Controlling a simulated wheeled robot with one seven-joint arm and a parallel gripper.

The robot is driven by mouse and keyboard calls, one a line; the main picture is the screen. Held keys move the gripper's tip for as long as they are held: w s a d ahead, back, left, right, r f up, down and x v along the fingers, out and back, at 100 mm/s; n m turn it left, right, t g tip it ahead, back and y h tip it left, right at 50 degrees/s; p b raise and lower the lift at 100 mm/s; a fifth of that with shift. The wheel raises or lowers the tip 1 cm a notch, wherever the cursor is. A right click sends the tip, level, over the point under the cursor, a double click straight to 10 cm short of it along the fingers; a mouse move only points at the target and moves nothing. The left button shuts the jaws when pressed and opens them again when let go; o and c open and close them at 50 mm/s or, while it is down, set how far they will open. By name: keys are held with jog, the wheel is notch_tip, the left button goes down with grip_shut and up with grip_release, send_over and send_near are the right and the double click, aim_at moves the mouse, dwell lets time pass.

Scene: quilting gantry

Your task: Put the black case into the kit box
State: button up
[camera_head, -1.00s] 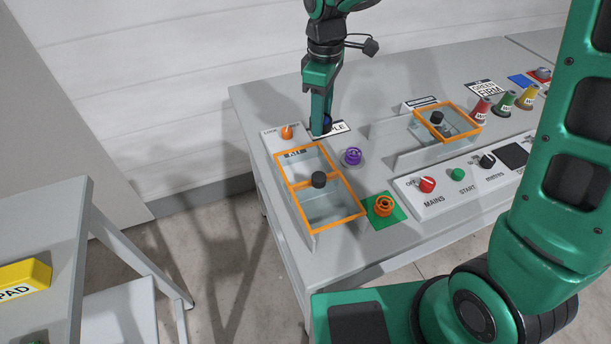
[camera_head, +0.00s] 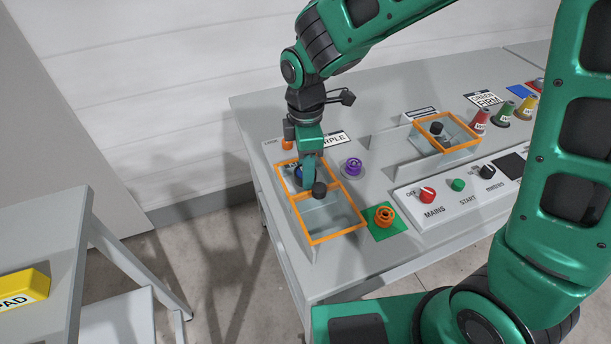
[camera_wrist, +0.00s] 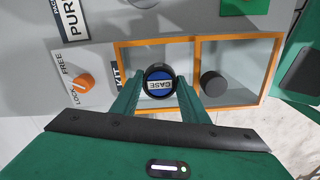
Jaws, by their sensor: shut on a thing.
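The black case (camera_wrist: 160,82) is round, with a blue face lettered CASE. My gripper (camera_wrist: 160,92) is shut on it, one finger on each side. In the head view my gripper (camera_head: 306,180) points down over the far compartment of the kit box, and the case (camera_head: 298,173) is mostly hidden by the fingers. The kit box (camera_head: 336,238) is clear-walled with an orange rim and a divider; its rim also shows in the wrist view (camera_wrist: 240,36). A black knob (camera_wrist: 213,83) stands beside the case, over the other compartment. I cannot tell the case's exact height against the rim.
An orange LOCK/FREE knob (camera_wrist: 83,82) is beside the box. A purple knob (camera_head: 352,166) and an orange knob on a green plate (camera_head: 385,215) stand to the right. A control panel (camera_head: 450,190) and another orange-rimmed box (camera_head: 447,131) are further right.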

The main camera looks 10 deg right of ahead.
jog(key=shift+f, duration=1.55)
jog(key=shift+f, duration=0.1)
jog(key=o, duration=0.8)
jog(key=shift+c, duration=0.2)
notch_tip(320, 180, up, 12)
jog(key=shift+r, duration=0.15)
